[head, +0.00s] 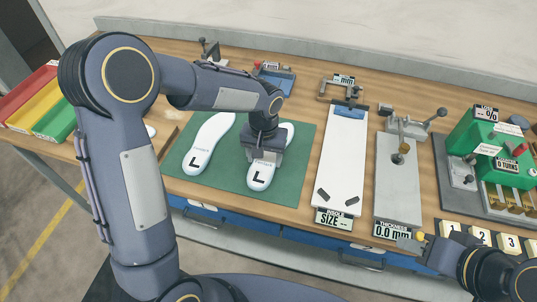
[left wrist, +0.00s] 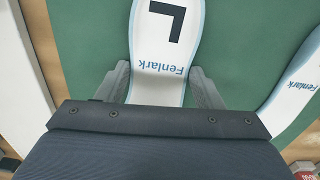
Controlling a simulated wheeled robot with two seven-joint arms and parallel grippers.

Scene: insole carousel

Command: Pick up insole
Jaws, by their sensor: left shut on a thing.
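Two white insoles with light blue edges, each marked with a black L, lie on a green mat (head: 303,160). My left gripper (head: 264,156) is over the middle of the right-hand insole (head: 260,180) and shut on it across its width. In the left wrist view the fingers sit at either side of this insole (left wrist: 165,55), by the Fenlark print. The other insole (head: 206,146) lies free to its left; it also shows in the left wrist view (left wrist: 288,88). My right gripper (head: 418,241) is at the lower right, small and partly seen; its opening is unclear.
A white sizing board (head: 341,158) and a grey thickness gauge (head: 398,185) stand right of the mat. A green device (head: 487,143) is at the far right, with numbered tiles (head: 481,238) in front. Coloured bins (head: 38,105) are at the left.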

